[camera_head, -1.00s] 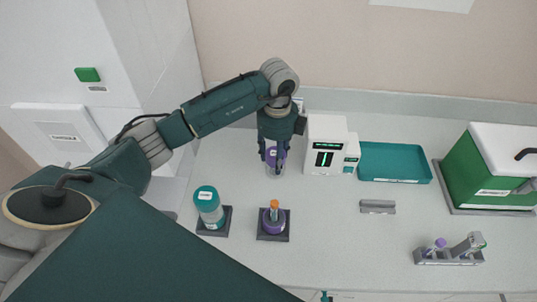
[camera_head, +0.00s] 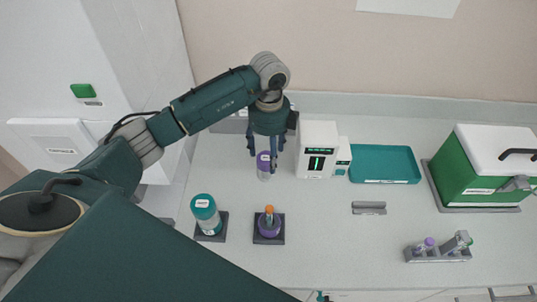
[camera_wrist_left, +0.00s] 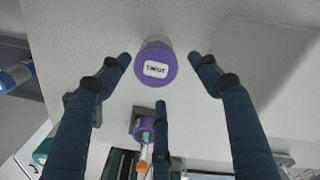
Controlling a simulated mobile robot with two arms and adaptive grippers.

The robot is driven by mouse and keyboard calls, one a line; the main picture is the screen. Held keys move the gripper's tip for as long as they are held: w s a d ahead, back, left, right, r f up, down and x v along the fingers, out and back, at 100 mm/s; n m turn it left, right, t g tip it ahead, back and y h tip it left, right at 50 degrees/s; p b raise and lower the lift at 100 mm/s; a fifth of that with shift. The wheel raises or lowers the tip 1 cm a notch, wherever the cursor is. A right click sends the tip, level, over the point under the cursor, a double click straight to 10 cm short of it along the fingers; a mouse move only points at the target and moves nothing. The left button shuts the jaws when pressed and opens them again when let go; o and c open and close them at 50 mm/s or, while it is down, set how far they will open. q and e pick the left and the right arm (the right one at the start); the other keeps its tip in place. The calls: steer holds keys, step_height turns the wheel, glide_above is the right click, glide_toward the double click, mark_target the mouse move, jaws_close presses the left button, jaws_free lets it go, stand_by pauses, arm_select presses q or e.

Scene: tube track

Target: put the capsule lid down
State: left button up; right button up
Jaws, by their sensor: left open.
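The capsule lid (camera_head: 264,166), a clear cylinder with a purple labelled end, stands upright on the bare counter. It also shows in the left wrist view (camera_wrist_left: 156,68), purple end facing the camera. My left gripper (camera_head: 263,152) is above it, open, with its fingers spread around the lid's top and a visible gap on both sides in the wrist view (camera_wrist_left: 158,70). A purple capsule base (camera_head: 269,229) with an orange-topped tube (camera_head: 269,213) in it sits on a dark square pad in front. My right gripper is not in view.
A teal-lidded capsule (camera_head: 205,211) stands on a pad at left. A white device (camera_head: 316,150) is close right of the lid, then a teal tray (camera_head: 384,179), a grey block (camera_head: 369,208), a small rack (camera_head: 437,256) and a green box (camera_head: 470,178).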

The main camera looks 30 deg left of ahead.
arm_select(q)
step_height(320, 180, up, 6)
steer(key=p, duration=0.3)
steer(key=shift+r, duration=0.85)
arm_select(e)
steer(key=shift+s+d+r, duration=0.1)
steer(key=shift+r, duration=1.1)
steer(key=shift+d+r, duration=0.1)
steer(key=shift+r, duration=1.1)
